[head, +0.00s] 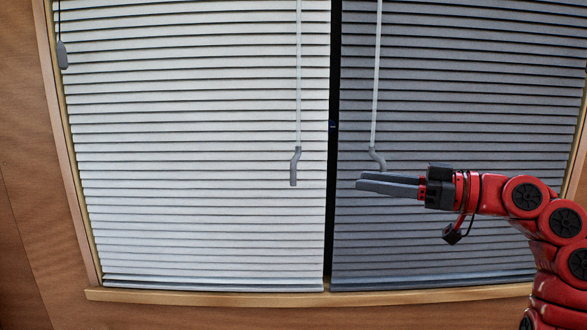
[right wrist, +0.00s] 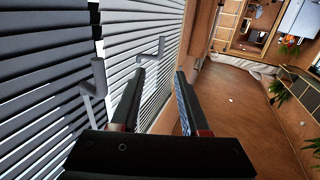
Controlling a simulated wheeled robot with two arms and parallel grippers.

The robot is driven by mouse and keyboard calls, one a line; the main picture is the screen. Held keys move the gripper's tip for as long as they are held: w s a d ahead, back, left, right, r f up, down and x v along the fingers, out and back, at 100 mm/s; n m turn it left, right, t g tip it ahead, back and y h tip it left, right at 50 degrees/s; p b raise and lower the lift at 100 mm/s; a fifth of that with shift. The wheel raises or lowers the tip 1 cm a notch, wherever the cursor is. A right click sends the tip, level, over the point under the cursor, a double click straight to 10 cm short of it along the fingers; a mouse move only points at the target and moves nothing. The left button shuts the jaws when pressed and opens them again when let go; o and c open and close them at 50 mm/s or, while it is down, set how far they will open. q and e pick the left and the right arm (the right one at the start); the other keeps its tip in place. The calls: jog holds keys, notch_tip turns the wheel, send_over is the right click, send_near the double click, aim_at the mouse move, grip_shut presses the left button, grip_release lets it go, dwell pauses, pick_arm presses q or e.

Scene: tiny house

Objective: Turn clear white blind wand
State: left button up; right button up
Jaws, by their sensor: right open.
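The white blind (head: 200,230) covers the left half of the window. Its thin pale wand (head: 298,80) hangs straight down and ends in a grey cranked handle (head: 294,170). My right gripper (head: 360,181) points left in front of the grey blind, to the right of that handle and apart from it. In the right wrist view the right gripper (right wrist: 160,72) has its fingers apart with nothing between them. The white blind's handle (right wrist: 152,52) shows past the fingertips, near the left finger. My left gripper is not in view.
The grey blind (head: 450,110) fills the window's right half. Its own wand (head: 376,70) ends in a crank just above my right fingers; in the wrist view this crank (right wrist: 96,78) is left of the fingers. A wooden sill (head: 200,296) runs below. Open floor (right wrist: 235,110) lies to the right.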

jog(key=p, duration=0.1)
send_near(293, 171)
jog(key=p+x, duration=0.1)
jog(key=x, duration=0.2)
jog(key=p+x, duration=0.1)
jog(key=x, duration=0.3)
jog(key=p+x, duration=0.2)
jog(key=x, duration=0.1)
jog(key=shift+w+f, duration=0.15)
jog(key=shift+w, duration=0.25)
jog(key=shift+s, duration=0.1)
jog(key=shift+c, duration=1)
grip_shut()
